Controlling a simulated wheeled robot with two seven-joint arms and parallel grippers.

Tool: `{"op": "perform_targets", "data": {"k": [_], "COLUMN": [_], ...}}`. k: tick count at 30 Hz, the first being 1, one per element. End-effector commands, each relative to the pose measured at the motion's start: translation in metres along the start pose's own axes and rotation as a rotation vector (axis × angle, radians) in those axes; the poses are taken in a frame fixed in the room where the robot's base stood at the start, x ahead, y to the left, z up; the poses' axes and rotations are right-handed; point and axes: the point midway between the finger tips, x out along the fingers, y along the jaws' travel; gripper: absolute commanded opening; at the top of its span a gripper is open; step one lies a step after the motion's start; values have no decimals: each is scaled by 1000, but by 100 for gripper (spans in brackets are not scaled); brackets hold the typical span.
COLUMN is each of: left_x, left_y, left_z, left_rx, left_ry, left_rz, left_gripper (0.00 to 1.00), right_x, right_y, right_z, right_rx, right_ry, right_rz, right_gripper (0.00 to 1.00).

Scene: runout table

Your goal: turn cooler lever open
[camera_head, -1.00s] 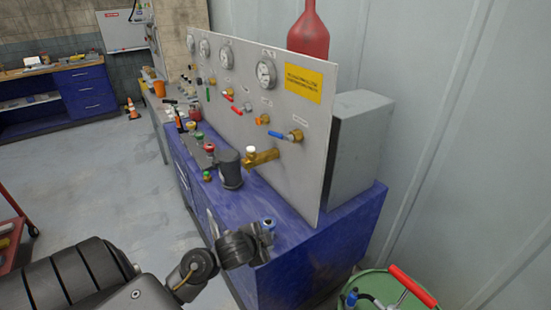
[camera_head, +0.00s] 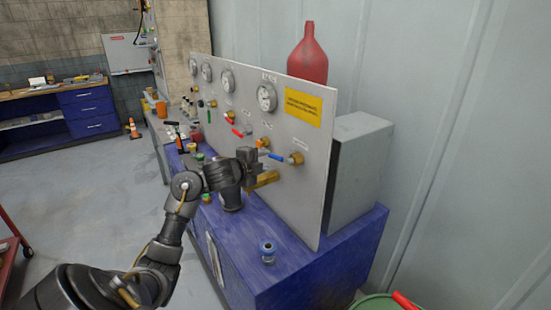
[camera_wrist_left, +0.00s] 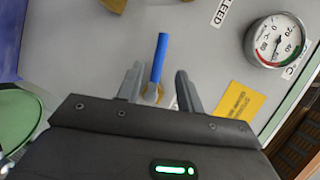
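A blue lever (camera_head: 270,154) on a brass valve (camera_head: 296,158) sits at the lower right of the grey upright panel; which lever is the cooler's cannot be read from its label. In the left wrist view the blue lever (camera_wrist_left: 160,58) lies lengthwise, its brass hub near the gap between the fingers. My left gripper (camera_head: 257,158) is raised at the panel, close to the blue lever. In the left wrist view my left gripper (camera_wrist_left: 160,88) is open, with one finger on each side of the lever. Contact cannot be told. My right gripper is not in view.
The panel (camera_head: 325,205) stands on a blue bench (camera_head: 285,270). A red lever (camera_head: 237,132) and an orange valve (camera_head: 263,143) sit left of the blue lever. A brass fitting (camera_head: 266,179) projects below it. A dark cylinder (camera_head: 231,198) stands near my left wrist.

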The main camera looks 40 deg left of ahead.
Motion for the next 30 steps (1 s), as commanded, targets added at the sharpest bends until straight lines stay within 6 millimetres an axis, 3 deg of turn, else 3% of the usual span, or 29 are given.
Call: {"op": "perform_targets", "data": {"k": [6,12,25,30], "left_x": [42,69,79,79], "left_y": [-1,-1,0,0], "left_z": [-1,-1,0,0], "left_rx": [-7,-4,0,0], "left_ry": [1,1,-1,-1], "left_rz": [2,1,0,0], "left_gripper": [37,37,37,16], "right_x": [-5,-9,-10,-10], "right_y": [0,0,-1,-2], "right_z": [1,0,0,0], "right_rx": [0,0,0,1], "right_ry": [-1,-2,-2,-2], "right_rz": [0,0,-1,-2], "right_gripper": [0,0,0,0]}}
